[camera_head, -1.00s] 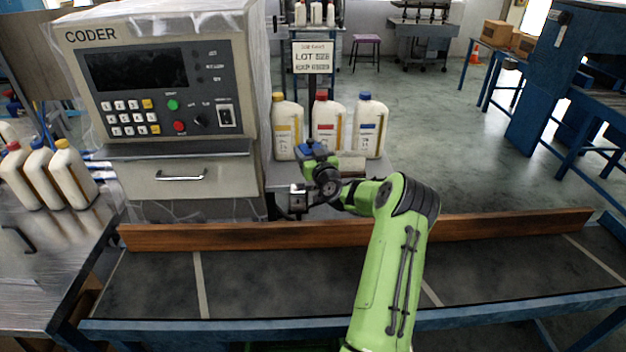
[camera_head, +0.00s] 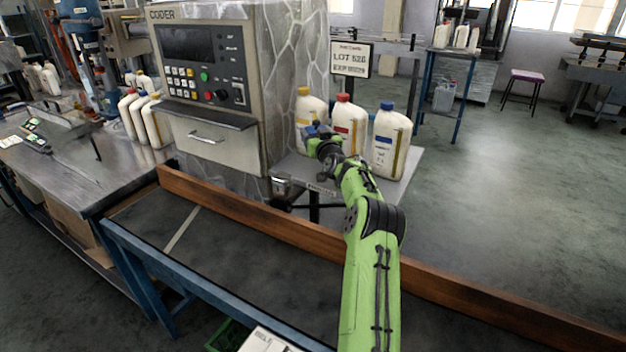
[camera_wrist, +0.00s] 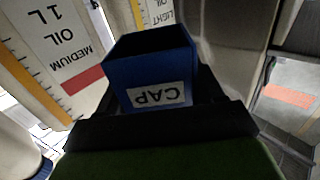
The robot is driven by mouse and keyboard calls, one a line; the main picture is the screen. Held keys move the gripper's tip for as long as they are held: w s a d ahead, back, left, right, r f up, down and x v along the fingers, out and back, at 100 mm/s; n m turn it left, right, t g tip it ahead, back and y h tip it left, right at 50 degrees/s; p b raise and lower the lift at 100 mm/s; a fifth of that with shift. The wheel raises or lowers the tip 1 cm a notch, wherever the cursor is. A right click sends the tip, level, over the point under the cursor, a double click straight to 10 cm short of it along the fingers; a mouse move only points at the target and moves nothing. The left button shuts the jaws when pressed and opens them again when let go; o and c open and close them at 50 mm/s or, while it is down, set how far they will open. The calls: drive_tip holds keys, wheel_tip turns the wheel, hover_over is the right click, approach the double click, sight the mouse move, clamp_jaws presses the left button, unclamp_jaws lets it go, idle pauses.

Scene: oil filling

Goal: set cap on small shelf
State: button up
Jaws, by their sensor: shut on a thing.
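A blue open-topped box marked CAP (camera_wrist: 145,65) is between the black fingers of my gripper (camera_wrist: 155,88), which is shut on it. In the head view my gripper (camera_head: 313,134) is beside the front of the yellow- and red-capped bottles, above a small grey shelf (camera_head: 407,180). The cap is only a small blue patch there, partly hidden by the wrist. The shelf has a label on its front edge; I cannot tell whether the cap touches it.
Yellow-capped (camera_head: 310,108), red-capped (camera_head: 346,122) and blue-capped (camera_head: 391,145) oil bottles stand on the shelf. The grey coder machine (camera_head: 205,95) is close on the left. A wooden rail (camera_head: 255,218) runs along the conveyor in front. A lot sign (camera_head: 350,60) stands behind.

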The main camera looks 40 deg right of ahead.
drive_tip(key=f, duration=0.3)
drive_tip(key=f+b, duration=0.1)
drive_tip(key=f, duration=0.2)
drive_tip(key=f+b, duration=0.1)
drive_tip(key=f, duration=0.2)
drive_tip(key=shift+w+a+f, duration=0.25)
drive_tip(key=shift+a+f, duration=0.05)
drive_tip(key=shift+a, duration=0.05)
drive_tip(key=shift+f+b, duration=0.2)
drive_tip(key=shift+b, duration=0.15)
drive_tip(key=o, duration=1)
drive_tip(key=shift+r, duration=0.1)
drive_tip(key=shift+s+r+p, duration=0.1)
drive_tip(key=shift+r+p, duration=0.1)
drive_tip(key=shift+p, duration=0.15)
drive_tip(key=v, duration=0.7)
drive_tip(key=shift+s+a, duration=0.1)
drive_tip(key=shift+s, duration=0.1)
